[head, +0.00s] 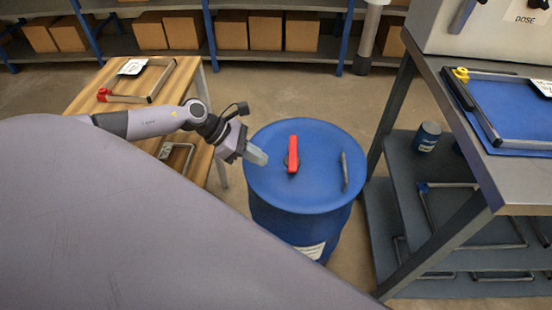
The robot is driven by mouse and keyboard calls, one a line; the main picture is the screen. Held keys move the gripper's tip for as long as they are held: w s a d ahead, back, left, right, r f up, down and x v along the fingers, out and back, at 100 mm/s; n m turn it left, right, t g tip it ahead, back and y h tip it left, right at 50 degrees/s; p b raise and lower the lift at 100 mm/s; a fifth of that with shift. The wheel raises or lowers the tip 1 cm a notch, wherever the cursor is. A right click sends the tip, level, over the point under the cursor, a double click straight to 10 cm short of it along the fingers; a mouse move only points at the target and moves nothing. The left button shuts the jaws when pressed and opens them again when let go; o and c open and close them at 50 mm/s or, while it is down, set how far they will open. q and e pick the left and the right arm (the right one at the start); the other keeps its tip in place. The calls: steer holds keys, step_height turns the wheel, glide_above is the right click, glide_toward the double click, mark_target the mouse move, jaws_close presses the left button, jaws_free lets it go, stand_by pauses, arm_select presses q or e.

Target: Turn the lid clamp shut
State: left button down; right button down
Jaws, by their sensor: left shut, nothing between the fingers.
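A blue drum (289,222) stands on the floor in the middle of the head view, with a flat blue lid (320,148) on top. A red clamp handle (293,153) sits near the middle of the lid, its long side running roughly away from me. A grey bar handle (345,171) is on the lid's right side. My left gripper (258,156) is at the lid's left edge, to the left of the red clamp and apart from it. It is shut and holds nothing. My right gripper does not show.
A wooden table (88,92) with a metal frame (140,98) stands at the left. A grey workbench (515,180) with a blue tray and a shelf below stands close at the right. Shelves with cardboard boxes (232,30) line the back. Floor is clear behind the drum.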

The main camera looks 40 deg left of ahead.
mark_target(293, 157)
arm_select(q)
steer(key=shift+w+d+f+p, duration=0.1)
steer(key=shift+w+d, duration=0.3)
steer(key=shift+d, duration=0.25)
steer(key=shift+w+d+f+p, duration=0.1)
steer(key=shift+w+d, duration=0.35)
steer(key=shift+d, duration=0.25)
steer(key=shift+w+d+f+p, duration=0.1)
steer(key=shift+w+d, duration=0.3)
steer(key=shift+d, duration=0.25)
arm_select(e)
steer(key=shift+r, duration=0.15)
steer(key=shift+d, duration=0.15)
arm_select(q)
steer(key=shift+d, duration=0.15)
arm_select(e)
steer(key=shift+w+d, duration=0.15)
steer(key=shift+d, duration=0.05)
